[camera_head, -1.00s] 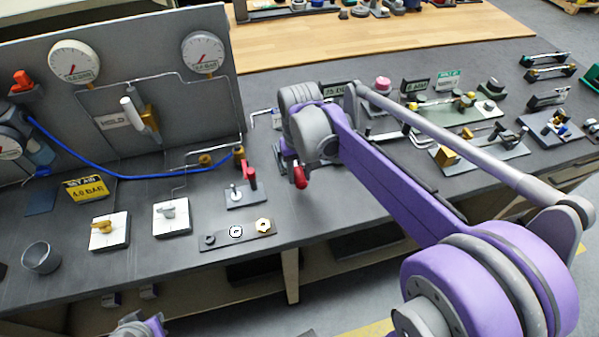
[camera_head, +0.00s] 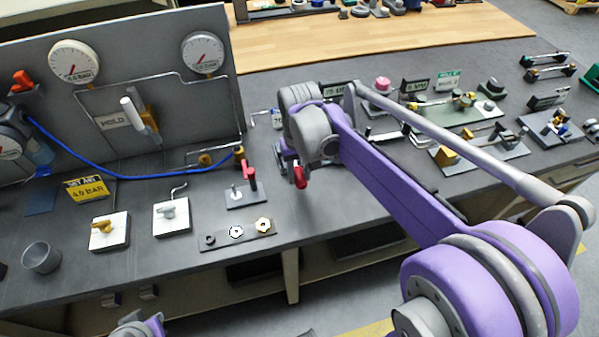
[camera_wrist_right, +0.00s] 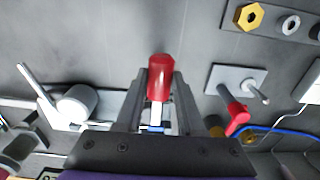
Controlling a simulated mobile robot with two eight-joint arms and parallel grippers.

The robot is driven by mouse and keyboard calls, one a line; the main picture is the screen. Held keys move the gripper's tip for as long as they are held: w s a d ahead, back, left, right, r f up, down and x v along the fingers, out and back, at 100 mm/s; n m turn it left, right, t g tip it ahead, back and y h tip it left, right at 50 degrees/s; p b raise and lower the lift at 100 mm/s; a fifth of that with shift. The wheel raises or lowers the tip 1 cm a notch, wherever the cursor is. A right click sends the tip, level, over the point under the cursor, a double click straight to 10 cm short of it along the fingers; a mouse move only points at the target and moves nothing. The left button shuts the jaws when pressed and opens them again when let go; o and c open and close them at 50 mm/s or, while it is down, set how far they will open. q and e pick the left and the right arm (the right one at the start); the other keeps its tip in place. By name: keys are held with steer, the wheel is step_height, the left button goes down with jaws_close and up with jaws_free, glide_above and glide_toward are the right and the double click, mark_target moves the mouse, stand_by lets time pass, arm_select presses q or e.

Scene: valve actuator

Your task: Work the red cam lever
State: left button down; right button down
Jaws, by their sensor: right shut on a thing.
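A red lever handle (camera_head: 300,177) hangs near the bench's front edge in the head view. In the right wrist view the red handle (camera_wrist_right: 161,76) stands between the two grey fingers of my right gripper (camera_wrist_right: 158,90), which is shut on it. A pale stem shows below the red grip; the lever's base is mostly hidden. In the head view my right gripper (camera_head: 289,160) is largely covered by my own wrist. A second red lever (camera_head: 250,177) stands on a small grey plate to the left, and it also shows in the right wrist view (camera_wrist_right: 236,119), apart from the gripper.
A dark plate with hex nuts (camera_head: 236,233) lies left of the gripper. Two white valve plates (camera_head: 109,231) (camera_head: 172,217) and a grey cup (camera_head: 41,257) stand farther left. An upright panel with gauges (camera_head: 73,61) is behind. Fixtures (camera_head: 483,146) fill the bench's right.

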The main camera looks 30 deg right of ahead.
steer(key=shift+d, duration=0.1)
stand_by(0.4)
steer(key=shift+d+n, duration=0.15)
steer(key=shift+n, duration=0.15)
steer(key=c, duration=0.5)
jaws_free()
steer(key=shift+r, duration=0.15)
step_height(320, 180, up, 11)
steer(key=shift+f+p, duration=0.2)
steer(key=shift+p, duration=0.2)
